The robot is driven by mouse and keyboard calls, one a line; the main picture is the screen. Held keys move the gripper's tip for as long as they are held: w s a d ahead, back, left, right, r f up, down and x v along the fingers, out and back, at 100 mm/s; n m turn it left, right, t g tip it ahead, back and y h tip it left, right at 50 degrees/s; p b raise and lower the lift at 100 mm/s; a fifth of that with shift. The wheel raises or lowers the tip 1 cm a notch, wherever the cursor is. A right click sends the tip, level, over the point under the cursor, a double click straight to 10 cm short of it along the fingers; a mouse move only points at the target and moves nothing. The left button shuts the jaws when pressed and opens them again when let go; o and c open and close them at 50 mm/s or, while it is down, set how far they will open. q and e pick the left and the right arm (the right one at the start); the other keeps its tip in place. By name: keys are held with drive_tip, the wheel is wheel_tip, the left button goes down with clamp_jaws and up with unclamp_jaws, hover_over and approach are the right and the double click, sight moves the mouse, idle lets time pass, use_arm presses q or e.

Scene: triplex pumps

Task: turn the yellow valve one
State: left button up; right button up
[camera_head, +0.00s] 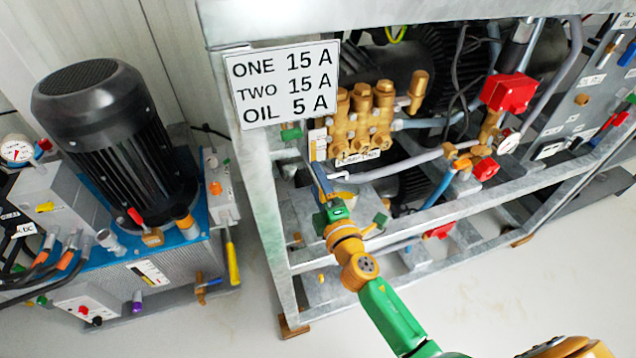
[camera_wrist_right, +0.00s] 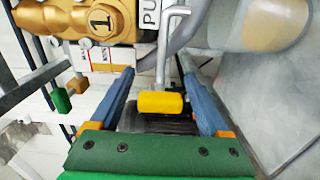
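The yellow valve handle (camera_wrist_right: 160,103) sits on a bent grey rod in the right wrist view, below the brass pump block (camera_wrist_right: 95,18) marked 1. My right gripper (camera_wrist_right: 156,66) is open, with one blue finger on each side of the yellow handle and a visible gap to both. In the head view my right gripper (camera_head: 322,182) reaches into the frame below the brass pump (camera_head: 362,122), beside a grey bent rod (camera_head: 342,177). My left gripper is not in view.
A metal frame (camera_head: 262,205) with a sign (camera_head: 284,84) stands close left of my gripper. Grey pipes (camera_head: 405,163) and a red box (camera_head: 509,93) lie to the right. A black motor unit (camera_head: 105,125) stands at left. The front floor is clear.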

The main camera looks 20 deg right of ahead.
sight(324, 198)
drive_tip(key=s, duration=0.6)
drive_tip(key=shift+s+d+f, duration=0.1)
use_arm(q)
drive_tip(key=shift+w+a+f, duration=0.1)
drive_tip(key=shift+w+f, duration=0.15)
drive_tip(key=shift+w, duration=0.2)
use_arm(e)
drive_tip(key=shift+s, duration=0.45)
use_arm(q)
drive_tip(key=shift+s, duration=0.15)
